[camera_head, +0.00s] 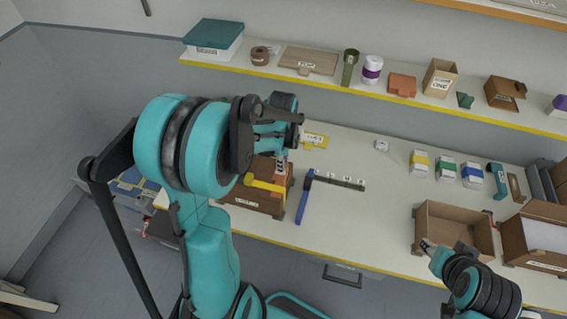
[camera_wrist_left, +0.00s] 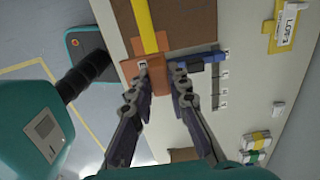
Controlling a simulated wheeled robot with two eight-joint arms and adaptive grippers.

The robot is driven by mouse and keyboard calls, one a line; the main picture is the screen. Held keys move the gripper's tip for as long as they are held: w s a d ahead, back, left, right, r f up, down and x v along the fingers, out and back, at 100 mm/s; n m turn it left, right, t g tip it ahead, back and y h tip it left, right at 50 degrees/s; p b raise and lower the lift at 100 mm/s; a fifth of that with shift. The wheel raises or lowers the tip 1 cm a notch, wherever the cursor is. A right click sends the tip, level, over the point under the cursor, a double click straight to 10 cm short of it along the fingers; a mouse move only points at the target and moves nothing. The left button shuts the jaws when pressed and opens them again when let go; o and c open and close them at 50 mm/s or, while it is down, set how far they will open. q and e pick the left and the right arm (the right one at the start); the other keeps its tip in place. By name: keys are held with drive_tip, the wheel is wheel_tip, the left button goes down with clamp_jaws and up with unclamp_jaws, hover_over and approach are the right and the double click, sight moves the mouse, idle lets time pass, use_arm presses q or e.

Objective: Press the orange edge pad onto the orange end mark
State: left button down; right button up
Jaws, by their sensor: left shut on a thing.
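My left gripper (camera_head: 281,153) is over the right end of the brown board (camera_head: 255,207), fingers pointing down. In the left wrist view, its two fingers (camera_wrist_left: 162,82) close around the orange edge pad (camera_wrist_left: 157,100), which is partly hidden by them. A yellow elastic strip (camera_head: 264,184) runs along the board toward this end. My right gripper (camera_head: 433,248) is by the open box; its fingers are unclear.
A blue tool (camera_head: 304,197) and a dark strip with white tags (camera_head: 340,181) lie right of the board. An open cardboard box (camera_head: 425,217) stands at the right. A yellow-edged shelf (camera_head: 330,84) with several items is behind.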

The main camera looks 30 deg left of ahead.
use_arm(q)
drive_tip(key=shift+w, duration=0.15)
drive_tip(key=shift+f+b, duration=0.2)
drive_tip(key=shift+b, duration=0.1)
wheel_tip(320, 180, down, 6)
drive_tip(key=b, duration=0.5)
drive_tip(key=shift+r, duration=0.25)
drive_tip(key=shift+f, duration=2.05)
idle(1.5)
drive_tip(key=c, duration=1.4)
unclamp_jaws()
drive_tip(key=shift+r, duration=0.1)
wheel_tip(320, 180, up, 12)
drive_tip(key=shift+f, duration=0.1)
